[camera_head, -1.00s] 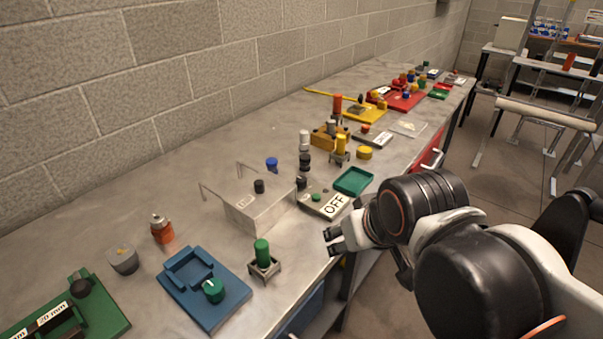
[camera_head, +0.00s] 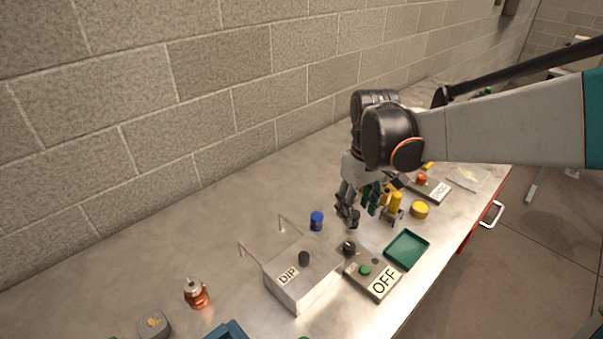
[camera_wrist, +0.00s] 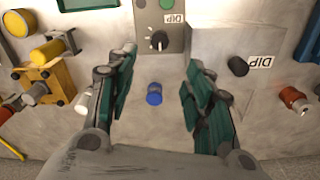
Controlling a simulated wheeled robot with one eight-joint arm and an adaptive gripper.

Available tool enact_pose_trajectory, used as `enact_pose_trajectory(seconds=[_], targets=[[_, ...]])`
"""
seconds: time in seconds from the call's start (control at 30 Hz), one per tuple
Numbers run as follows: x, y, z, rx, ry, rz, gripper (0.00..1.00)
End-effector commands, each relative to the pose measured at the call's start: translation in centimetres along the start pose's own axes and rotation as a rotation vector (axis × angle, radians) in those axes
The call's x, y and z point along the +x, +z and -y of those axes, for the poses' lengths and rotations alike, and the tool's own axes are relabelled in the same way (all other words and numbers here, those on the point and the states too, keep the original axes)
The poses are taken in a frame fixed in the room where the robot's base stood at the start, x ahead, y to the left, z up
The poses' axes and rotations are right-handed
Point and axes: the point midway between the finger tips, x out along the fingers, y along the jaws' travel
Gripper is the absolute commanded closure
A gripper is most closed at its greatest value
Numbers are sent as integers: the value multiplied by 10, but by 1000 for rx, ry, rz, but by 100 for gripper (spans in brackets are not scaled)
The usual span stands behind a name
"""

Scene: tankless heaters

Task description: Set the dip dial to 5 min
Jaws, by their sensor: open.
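The dial (camera_wrist: 158,40) is a dark round knob with a pale pointer mark, on a grey control box (camera_wrist: 170,8) with a small DIP label beside it. In the head view the dial (camera_head: 348,247) sits at the back of that box, behind a green button (camera_head: 365,270) and a large OFF sign (camera_head: 384,281). The dial's numbers are too small to read. My gripper (camera_head: 348,215) is open and empty, pointing down above the bench, behind the dial and apart from it. In the wrist view the dial lies just beyond my spread fingertips (camera_wrist: 162,62).
A metal box marked DIP (camera_head: 303,282) with a black knob and thin rods stands left of the control box. A blue-capped item (camera_head: 316,221) stands behind it. A green tray (camera_head: 406,249) and a yellow cylinder (camera_head: 396,202) are close on the right.

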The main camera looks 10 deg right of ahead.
Motion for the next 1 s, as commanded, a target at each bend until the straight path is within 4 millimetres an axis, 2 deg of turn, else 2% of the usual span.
enact_pose_trajectory(seconds=[0.27, 0.37, 0.8, 1.0], targets=[[13, -7, -2, -18, -11, 29, 53], [28, -6, -2, -18, -10, 28, 53], [112, -4, -1, -17, -10, 27, 53], [134, -3, -1, -17, -10, 27, 53]])
